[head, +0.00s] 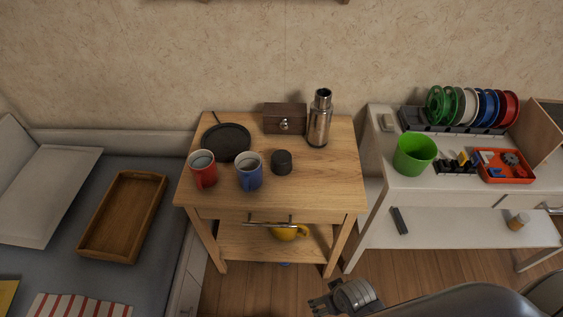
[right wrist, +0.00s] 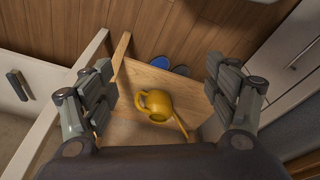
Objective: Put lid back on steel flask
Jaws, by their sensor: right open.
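The steel flask (head: 319,122) stands upright at the back right of the small wooden table (head: 330,172), its narrow neck showing at the top without a cover. A short black cylinder (head: 281,162), which looks like the lid, sits on the tabletop in front of the flask and to its left, apart from it. My right gripper (head: 338,298) is low at the bottom of the head view, in front of the table and well away from flask and lid. In the right wrist view it is open and empty (right wrist: 160,92). My left gripper is not in view.
A red mug (head: 203,170), a blue mug (head: 249,172), a black pan (head: 226,143) and a wooden box (head: 285,118) share the tabletop. Its front right is clear. A yellow pot (right wrist: 155,104) is on the lower shelf. A white shelf unit (head: 385,188) stands to the right.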

